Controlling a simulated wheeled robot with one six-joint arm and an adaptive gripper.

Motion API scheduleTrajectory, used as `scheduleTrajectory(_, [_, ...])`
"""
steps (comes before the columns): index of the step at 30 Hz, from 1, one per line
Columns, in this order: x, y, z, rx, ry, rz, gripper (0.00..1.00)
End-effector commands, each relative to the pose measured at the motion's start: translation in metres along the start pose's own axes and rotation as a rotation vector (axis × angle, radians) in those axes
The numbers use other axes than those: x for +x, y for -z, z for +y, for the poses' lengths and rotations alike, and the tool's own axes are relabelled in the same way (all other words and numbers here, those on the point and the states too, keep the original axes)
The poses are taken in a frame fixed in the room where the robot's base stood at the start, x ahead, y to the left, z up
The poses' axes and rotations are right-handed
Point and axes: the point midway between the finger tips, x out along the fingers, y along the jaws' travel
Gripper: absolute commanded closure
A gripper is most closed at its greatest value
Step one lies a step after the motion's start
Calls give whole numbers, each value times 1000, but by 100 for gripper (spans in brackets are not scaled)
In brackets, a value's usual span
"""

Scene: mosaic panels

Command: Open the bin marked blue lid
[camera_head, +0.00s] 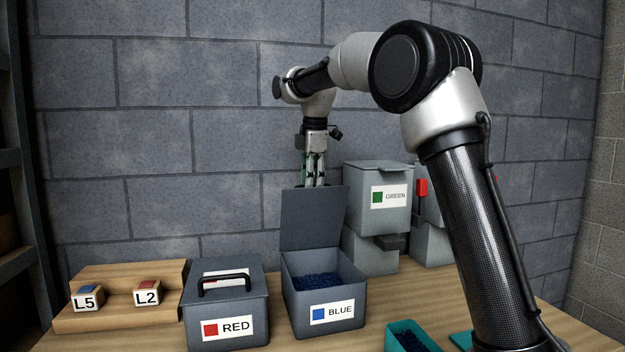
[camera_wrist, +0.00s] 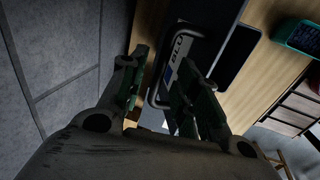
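The blue bin (camera_head: 334,320) is a grey box with a blue square and "BLUE" on its front. Its lid (camera_head: 312,218) stands upright at the back edge, so the bin is open and blue contents (camera_head: 317,282) show inside. My gripper (camera_head: 315,183) points down at the lid's top edge, on the wall side; its fingertips are partly hidden by the lid. In the wrist view the two fingers (camera_wrist: 158,98) are apart. The lid's black handle (camera_wrist: 157,77) and BLUE label (camera_wrist: 180,46) show between and beside them. Whether the fingers touch the handle is unclear.
The closed red bin (camera_head: 227,308) stands left of the blue bin. A wooden step (camera_head: 120,321) holds blocks L5 and L2. The green bin (camera_head: 377,222) is behind on the right, on a grey support. A teal tray (camera_head: 398,326) sits front right. The block wall is close behind.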

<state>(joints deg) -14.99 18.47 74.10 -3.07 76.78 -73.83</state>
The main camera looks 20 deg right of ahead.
Motion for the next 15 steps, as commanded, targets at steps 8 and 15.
scheduleTrajectory(8, [0,0,0,0,0,0,84])
scheduleTrajectory(15, [0,0,0,0,0,0,100])
